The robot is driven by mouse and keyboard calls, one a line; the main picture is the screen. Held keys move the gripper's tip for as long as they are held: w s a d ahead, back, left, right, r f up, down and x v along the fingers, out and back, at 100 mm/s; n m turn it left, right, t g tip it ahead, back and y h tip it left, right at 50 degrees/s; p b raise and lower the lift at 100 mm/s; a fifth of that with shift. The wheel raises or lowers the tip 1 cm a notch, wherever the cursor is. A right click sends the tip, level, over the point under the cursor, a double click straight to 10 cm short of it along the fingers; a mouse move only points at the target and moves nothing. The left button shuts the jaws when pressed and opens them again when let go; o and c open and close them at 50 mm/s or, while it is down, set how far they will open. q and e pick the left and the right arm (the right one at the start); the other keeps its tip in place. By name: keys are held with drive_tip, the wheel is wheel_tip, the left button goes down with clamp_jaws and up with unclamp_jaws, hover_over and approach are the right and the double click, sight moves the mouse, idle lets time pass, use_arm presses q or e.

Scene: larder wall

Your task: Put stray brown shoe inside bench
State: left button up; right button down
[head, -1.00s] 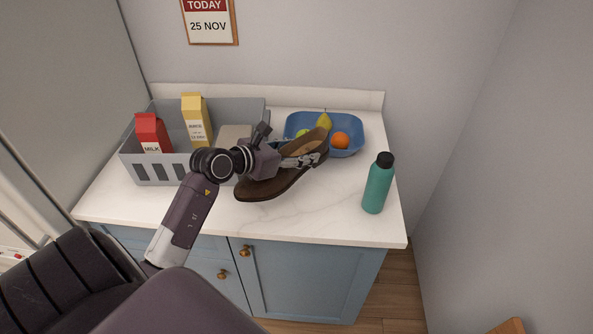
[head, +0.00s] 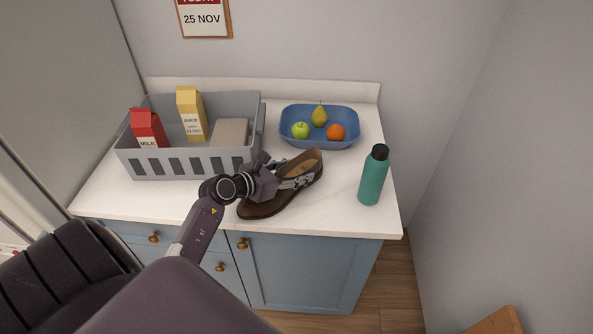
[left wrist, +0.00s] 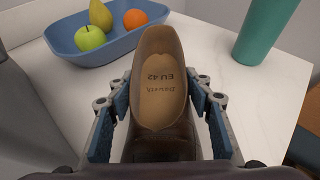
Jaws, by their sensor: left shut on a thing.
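The brown shoe (head: 255,207) is in my left gripper (head: 296,180), over the front part of the white counter. Whether the sole touches the counter I cannot tell. My right gripper is not in view. No bench is clearly identifiable.
A grey crate (head: 190,163) with milk and juice cartons stands at the counter's left. A blue bowl (head: 320,142) of fruit is behind the shoe, and a teal bottle (head: 372,180) stands to its right. A wooden edge (head: 497,322) shows at the lower right.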

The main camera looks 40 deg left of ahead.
use_arm(q)
drive_tip(key=o, duration=1.2)
drive_tip(key=shift+f, duration=0.2)
drive_tip(key=o, duration=0.4)
drive_tip(key=shift+r, duration=0.1)
